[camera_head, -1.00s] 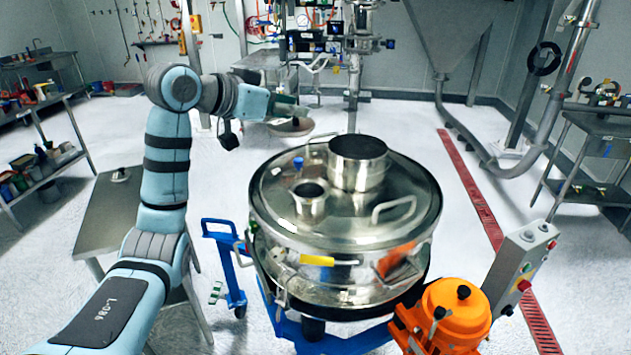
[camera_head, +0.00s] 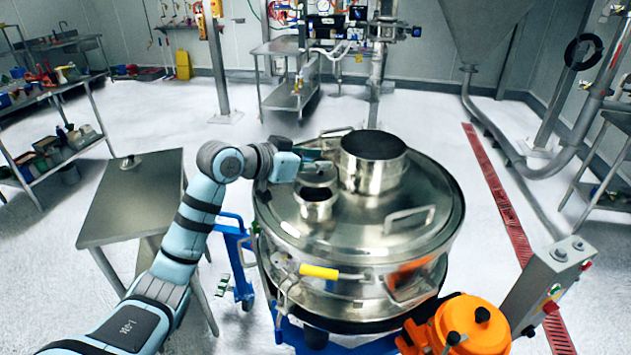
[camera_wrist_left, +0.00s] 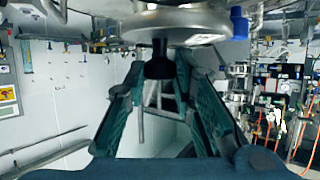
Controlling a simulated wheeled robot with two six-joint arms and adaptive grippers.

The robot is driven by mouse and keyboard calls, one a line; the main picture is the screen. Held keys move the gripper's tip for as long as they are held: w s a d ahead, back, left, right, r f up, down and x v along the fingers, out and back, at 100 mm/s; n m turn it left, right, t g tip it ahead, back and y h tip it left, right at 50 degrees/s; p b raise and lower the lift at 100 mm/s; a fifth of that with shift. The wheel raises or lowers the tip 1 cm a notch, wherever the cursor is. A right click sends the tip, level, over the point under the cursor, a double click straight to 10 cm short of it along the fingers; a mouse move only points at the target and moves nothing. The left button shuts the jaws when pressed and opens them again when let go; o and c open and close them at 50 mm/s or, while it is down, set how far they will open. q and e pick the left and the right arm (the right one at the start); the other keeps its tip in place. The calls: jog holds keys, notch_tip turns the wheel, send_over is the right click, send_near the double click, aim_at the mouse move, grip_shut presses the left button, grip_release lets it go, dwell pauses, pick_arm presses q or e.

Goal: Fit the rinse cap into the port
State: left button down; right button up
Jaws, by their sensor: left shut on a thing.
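My left gripper (camera_head: 306,161) is shut on the dark knob of the rinse cap (camera_head: 319,175), a round metal disc. In the left wrist view the knob (camera_wrist_left: 160,62) sits between the green fingers, with the cap's metal disc (camera_wrist_left: 180,27) beyond it. In the head view the cap appears just behind and above the small round port (camera_head: 316,207) on the sifter lid, apart from its rim as far as I can tell. The gap is hard to judge. A wider, taller open collar (camera_head: 373,165) stands just right of it. My right gripper is not in view.
The sifter's steel lid (camera_head: 420,185) has raised handles, one at the right (camera_head: 410,218). A steel side table (camera_head: 125,205) with a small knobbed item stands left. An orange motor (camera_head: 468,325) and a grey control box (camera_head: 548,280) are at the lower right.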

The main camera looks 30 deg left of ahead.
aim_at(313, 178)
pick_arm(q)
notch_tip(313, 178, down, 4)
jog(key=shift+f, duration=0.1)
jog(key=shift+s+f, duration=0.15)
jog(key=c, duration=1.4)
grip_release()
jog(key=shift+w+f, duration=0.15)
jog(key=shift+w, duration=0.05)
jog(key=shift+o, duration=0.2)
jog(key=shift+s, duration=0.1)
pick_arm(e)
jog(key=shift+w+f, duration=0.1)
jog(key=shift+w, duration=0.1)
